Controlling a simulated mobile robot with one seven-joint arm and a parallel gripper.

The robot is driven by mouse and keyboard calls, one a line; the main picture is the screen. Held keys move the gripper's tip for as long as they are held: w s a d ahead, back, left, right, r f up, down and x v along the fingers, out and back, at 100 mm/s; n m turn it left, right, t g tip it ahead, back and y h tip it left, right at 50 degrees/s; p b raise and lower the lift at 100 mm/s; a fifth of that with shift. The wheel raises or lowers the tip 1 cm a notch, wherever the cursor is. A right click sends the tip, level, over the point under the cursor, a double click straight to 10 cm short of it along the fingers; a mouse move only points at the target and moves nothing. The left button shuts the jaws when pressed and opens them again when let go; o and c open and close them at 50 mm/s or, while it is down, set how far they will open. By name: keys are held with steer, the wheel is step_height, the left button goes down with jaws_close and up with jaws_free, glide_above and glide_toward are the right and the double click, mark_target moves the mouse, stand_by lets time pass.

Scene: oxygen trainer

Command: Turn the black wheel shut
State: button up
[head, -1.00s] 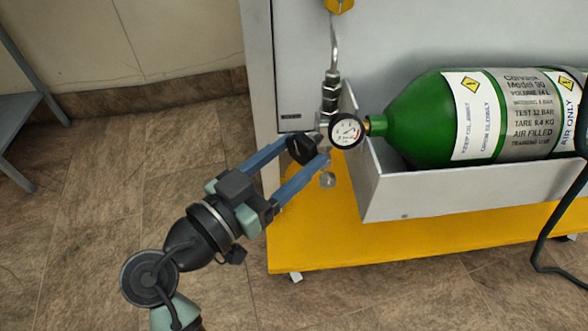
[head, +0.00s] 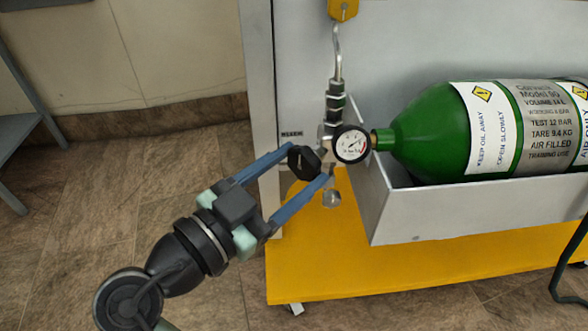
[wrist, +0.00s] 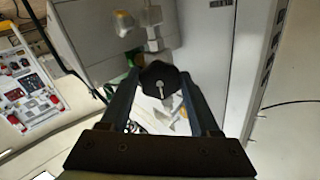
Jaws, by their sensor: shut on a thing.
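The black wheel (head: 303,160) sits on the left side of the valve (head: 326,133), beside the round white gauge (head: 351,146). My gripper (head: 306,163) is shut on the wheel, with one blue finger on its upper left side and the other on its lower right side. In the wrist view the wheel (wrist: 160,80) lies between the two finger ends, its face with a pale metal stem toward the camera. The green cylinder (head: 435,135) lies on its side, its neck joined to the valve.
The cylinder rests in a grey tray (head: 400,215) on a yellow base (head: 350,270). A metal pipe (head: 337,55) rises from the valve along the grey panel. A grey rack (head: 25,80) stands at far left; the tiled floor between is clear.

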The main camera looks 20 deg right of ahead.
steer(key=o, duration=1.4)
steer(key=shift+c, duration=0.2)
steer(key=p+v, duration=0.6)
steer(key=v, duration=0.7)
